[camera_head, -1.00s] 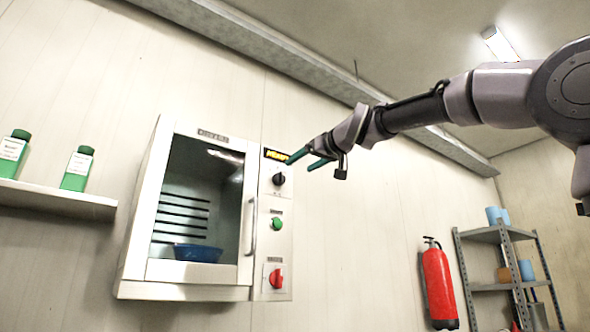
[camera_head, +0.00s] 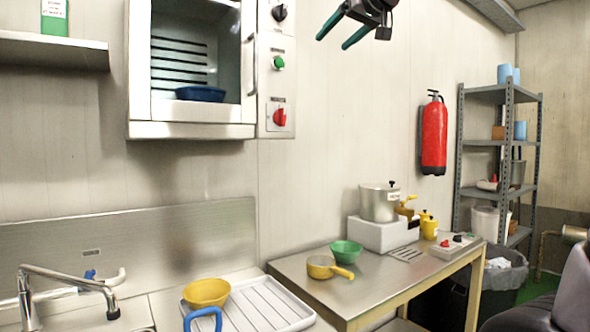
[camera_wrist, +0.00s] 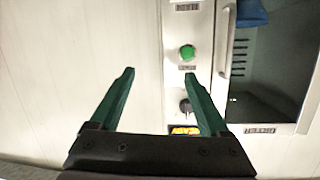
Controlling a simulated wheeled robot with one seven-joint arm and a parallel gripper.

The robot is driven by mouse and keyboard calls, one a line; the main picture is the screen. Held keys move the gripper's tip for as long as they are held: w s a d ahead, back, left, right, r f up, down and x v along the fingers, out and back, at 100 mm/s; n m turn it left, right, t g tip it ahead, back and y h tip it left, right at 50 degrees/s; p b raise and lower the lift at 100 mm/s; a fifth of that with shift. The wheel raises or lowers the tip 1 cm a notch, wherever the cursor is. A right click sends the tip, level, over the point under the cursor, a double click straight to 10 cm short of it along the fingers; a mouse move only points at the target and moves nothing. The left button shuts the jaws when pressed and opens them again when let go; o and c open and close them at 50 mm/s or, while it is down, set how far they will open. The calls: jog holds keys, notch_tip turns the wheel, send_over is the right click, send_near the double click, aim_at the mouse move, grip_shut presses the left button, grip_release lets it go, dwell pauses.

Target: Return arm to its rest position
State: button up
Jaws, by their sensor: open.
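My gripper (camera_head: 338,33) is at the top of the head view, with its two green fingers apart and nothing between them. Most of my arm is out of the head view above. In the wrist view my gripper (camera_wrist: 158,85) is also open and empty. The white wall oven (camera_head: 192,133) is left of my gripper, with a blue bowl (camera_head: 200,93) inside behind its door. The wrist view shows the oven's control panel (camera_wrist: 190,25) upside down beyond the fingers, with a green button (camera_wrist: 187,52). The fingers look apart from the panel.
Below is a steel table (camera_head: 375,290) with a pot (camera_head: 380,203), a green bowl (camera_head: 346,254) and a yellow saucepan (camera_head: 322,267). A yellow bowl (camera_head: 206,292) sits on a white drainer (camera_head: 262,308). A red extinguisher (camera_head: 433,137) hangs on the wall, left of a shelf rack (camera_head: 482,143).

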jog(key=s+d+f+m+g+h, duration=0.1)
jog(key=s+d+f, duration=0.4)
jog(key=f, duration=0.6)
jog(key=s+d+f+m+g+h, duration=0.2)
jog(key=s+f, duration=0.4)
jog(key=f, duration=0.6)
jog(key=s+d+f+m+g+h, duration=0.2)
jog(key=s+d+f+m, duration=0.3)
jog(key=f, duration=0.6)
jog(key=d+g, duration=0.1)
jog(key=d, duration=0.1)
jog(key=shift+s+d+f, duration=0.15)
jog(key=shift+s+d, duration=0.15)
jog(key=shift+s, duration=0.05)
